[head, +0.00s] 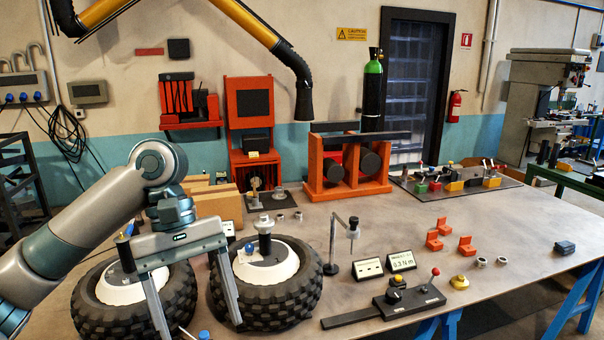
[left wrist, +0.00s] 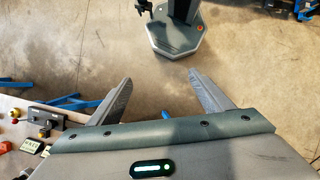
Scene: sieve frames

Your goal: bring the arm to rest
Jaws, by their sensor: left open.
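My left arm comes in from the left in the head view. Its gripper (head: 201,328) points down in front of the two black-tyred wheels on the table. In the left wrist view the open fingers (left wrist: 160,78) stick out over bare floor, with the table edge to the left. My right gripper is in neither view.
The left tyre (head: 90,312) and right tyre (head: 285,300) lie close behind the gripper. A lever fixture (head: 400,300), a small post stand (head: 332,245) and an orange press frame (head: 312,180) stand on the table (head: 520,225). Concrete floor (left wrist: 240,35) is clear.

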